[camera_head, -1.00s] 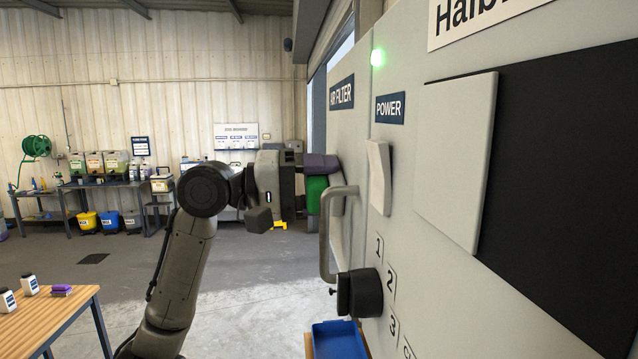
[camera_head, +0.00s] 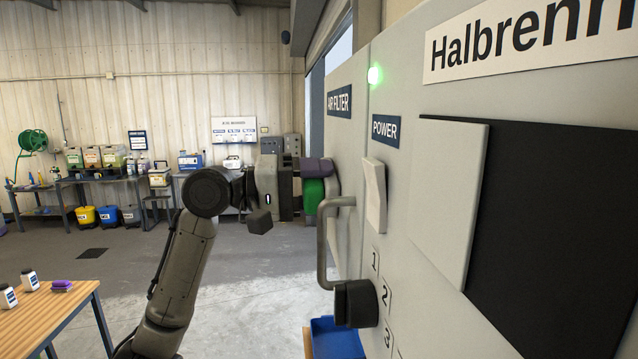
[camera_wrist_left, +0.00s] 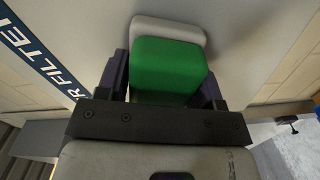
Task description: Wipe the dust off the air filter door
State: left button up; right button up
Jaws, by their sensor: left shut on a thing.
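The air filter door (camera_head: 348,150) is a pale grey upright panel with a dark "AIR FILTER" label and a bar handle (camera_head: 322,245). My left gripper (camera_head: 318,180) is shut on a green block (camera_head: 313,196) in front of the door, above and behind the handle. In the left wrist view the green block (camera_wrist_left: 168,68) sits between the two dark purple fingers of my gripper (camera_wrist_left: 168,85). A pale grey rounded layer (camera_wrist_left: 165,27) shows behind the block, against or close to the door face (camera_wrist_left: 245,40). I cannot make out dust. My right gripper is out of view.
A power switch (camera_head: 375,195), a dark knob (camera_head: 356,303) and a large black panel (camera_head: 560,230) are on the cabinet to the right. A blue bin (camera_head: 337,340) stands below. A wooden table (camera_head: 55,320) with bottles is at lower left. The floor between is clear.

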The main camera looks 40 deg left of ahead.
aim_at(304, 189)
pick_arm(q)
jog(key=shift+w+a+r+p, duration=0.15)
jog(key=shift+w+a+p, duration=0.45)
jog(key=shift+w+p, duration=0.05)
jog(key=shift+w+a+p, duration=0.65)
jog(key=shift+w+a, duration=0.05)
jog(key=shift+w, duration=0.1)
jog(key=shift+s+r+p, duration=0.1)
jog(key=shift+r+p, duration=0.05)
jog(key=shift+p, duration=0.2)
jog(key=shift+s+d+b, duration=0.3)
jog(key=shift+s+d, duration=0.35)
jog(key=shift+s, duration=0.1)
jog(key=shift+s+d, duration=0.75)
jog(key=shift+s, duration=0.1)
jog(key=shift+s+d, duration=1)
jog(key=shift+d, duration=0.15)
jog(key=shift+w+a+p, duration=1.1)
jog(key=shift+w+a, duration=0.2)
jog(key=shift+w+a+p, duration=0.75)
jog(key=shift+w, duration=0.1)
jog(key=shift+w+a, duration=0.45)
jog(key=shift+w, duration=0.05)
jog(key=shift+w, duration=0.1)
